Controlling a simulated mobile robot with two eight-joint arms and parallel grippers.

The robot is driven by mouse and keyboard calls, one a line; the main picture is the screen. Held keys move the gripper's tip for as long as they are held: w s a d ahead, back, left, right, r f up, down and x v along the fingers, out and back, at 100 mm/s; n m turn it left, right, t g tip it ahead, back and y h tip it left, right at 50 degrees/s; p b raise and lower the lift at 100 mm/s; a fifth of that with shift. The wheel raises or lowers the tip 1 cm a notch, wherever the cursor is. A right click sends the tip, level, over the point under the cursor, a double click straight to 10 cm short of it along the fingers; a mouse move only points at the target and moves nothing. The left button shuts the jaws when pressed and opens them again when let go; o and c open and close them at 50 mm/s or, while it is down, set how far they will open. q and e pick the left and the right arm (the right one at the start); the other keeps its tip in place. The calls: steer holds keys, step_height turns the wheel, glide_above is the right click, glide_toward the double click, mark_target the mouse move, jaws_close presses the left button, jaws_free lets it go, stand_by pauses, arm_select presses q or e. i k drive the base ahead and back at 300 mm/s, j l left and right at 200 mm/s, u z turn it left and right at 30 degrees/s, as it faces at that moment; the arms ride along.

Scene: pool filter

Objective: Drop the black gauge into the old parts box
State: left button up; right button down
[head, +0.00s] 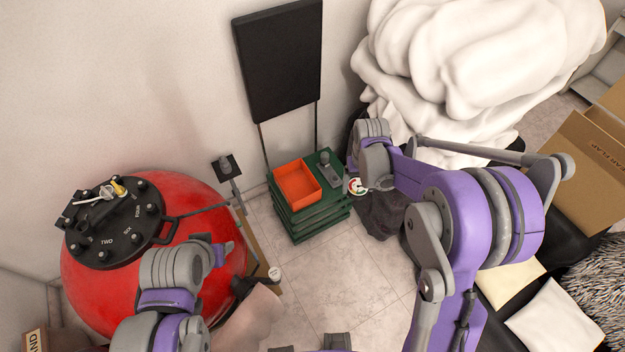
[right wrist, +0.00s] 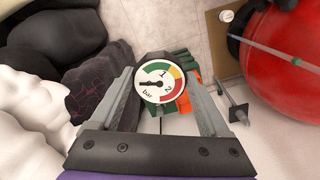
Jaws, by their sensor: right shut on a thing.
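The gauge (right wrist: 160,85) has a round white dial with green, yellow and red bands and a dark rim. It sits between the fingers of my right gripper (right wrist: 162,92), which is shut on it. In the head view the dial (head: 356,186) shows just right of the green crates, partly hidden by my arm. An open orange box (head: 298,183), with no readable label, stands on the crates, left of the gauge and apart from it. In the right wrist view a bit of orange shows behind the dial. My left gripper (head: 226,252) is by the red tank; its jaws are unclear.
The red tank (head: 210,205) with a black valve top fills the left. A grey device (head: 325,163) stands on the green crates (head: 318,222) beside the orange box. White padding (head: 470,55) and a cardboard box (head: 585,150) are at the right. Tiled floor (head: 345,275) is clear in front.

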mark_target(302, 189)
steer(key=k, duration=0.8)
steer(key=k+u, duration=0.2)
steer(key=u, duration=0.25)
steer(key=k+j+u, duration=0.1)
steer(key=u, duration=0.35)
steer(key=l+u, duration=0.15)
steer(key=u, duration=0.35)
steer(key=l+u, duration=0.15)
steer(key=u, duration=0.3)
steer(key=i+l, duration=0.1)
steer(key=l, duration=0.35)
steer(key=i+l, duration=0.1)
steer(key=l, duration=0.3)
steer(key=i+l, duration=0.1)
steer(key=l, duration=0.35)
steer(key=i+l, duration=0.1)
steer(key=l, duration=0.35)
steer(key=i+l, duration=0.1)
steer(key=l, duration=0.35)
steer(key=i+l, duration=0.1)
steer(key=l, duration=0.3)
steer(key=i+l, duration=0.1)
steer(key=l, duration=0.35)
